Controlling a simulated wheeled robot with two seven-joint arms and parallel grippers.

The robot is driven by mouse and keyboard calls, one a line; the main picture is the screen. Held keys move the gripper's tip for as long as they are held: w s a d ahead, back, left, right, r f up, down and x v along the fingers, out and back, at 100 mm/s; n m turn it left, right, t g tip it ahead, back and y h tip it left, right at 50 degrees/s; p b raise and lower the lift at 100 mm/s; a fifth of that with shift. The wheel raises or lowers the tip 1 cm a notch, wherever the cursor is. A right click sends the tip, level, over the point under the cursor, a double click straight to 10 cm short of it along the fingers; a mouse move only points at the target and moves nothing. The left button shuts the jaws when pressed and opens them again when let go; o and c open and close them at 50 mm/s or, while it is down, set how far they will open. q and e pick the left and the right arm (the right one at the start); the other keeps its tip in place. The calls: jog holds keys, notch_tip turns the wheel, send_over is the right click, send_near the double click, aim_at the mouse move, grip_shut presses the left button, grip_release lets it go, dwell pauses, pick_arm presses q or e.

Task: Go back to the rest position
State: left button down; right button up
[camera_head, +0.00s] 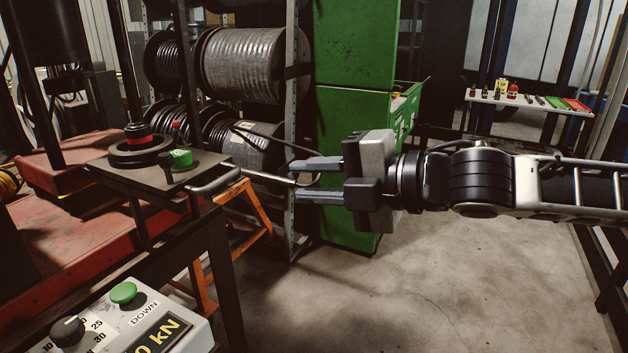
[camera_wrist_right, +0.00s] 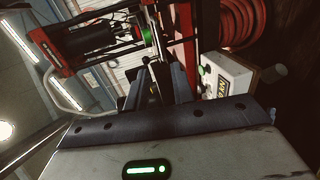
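My right gripper (camera_head: 296,181) reaches in from the right in the head view, its fingers pointing left. The fingers are apart, and a thin metal rod (camera_head: 268,177) ends near the gap between them. I see no finger closed on it. The rod runs left toward a grey handle (camera_head: 214,182) at the edge of the press plate (camera_head: 190,176). In the right wrist view the fingers (camera_wrist_right: 158,75) also look apart, with the press beyond. My left gripper is not in view.
A control box (camera_head: 150,310) with a green button stands at the lower left. Black and red rings (camera_head: 139,148) and a green-topped piece (camera_head: 180,160) sit on the plate. The floor at right is clear.

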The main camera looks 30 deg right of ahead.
jog(key=a+f+m, duration=0.4)
jog(key=f+m, duration=0.2)
jog(key=f, duration=0.5)
jog(key=a+f+m, duration=0.3)
jog(key=f+m, duration=0.3)
jog(key=f, duration=0.4)
jog(key=s+f+m+g+h, duration=0.1)
jog(key=s+f+m+h, duration=0.1)
jog(key=s+f+m, duration=0.3)
jog(key=s+f+m+g+h, duration=0.1)
jog(key=s+f+m+h, duration=0.2)
jog(key=f, duration=1)
jog(key=s+m, duration=0.2)
jog(key=s, duration=0.2)
jog(key=shift+s+a+h, duration=0.25)
jog(key=shift+h, duration=0.05)
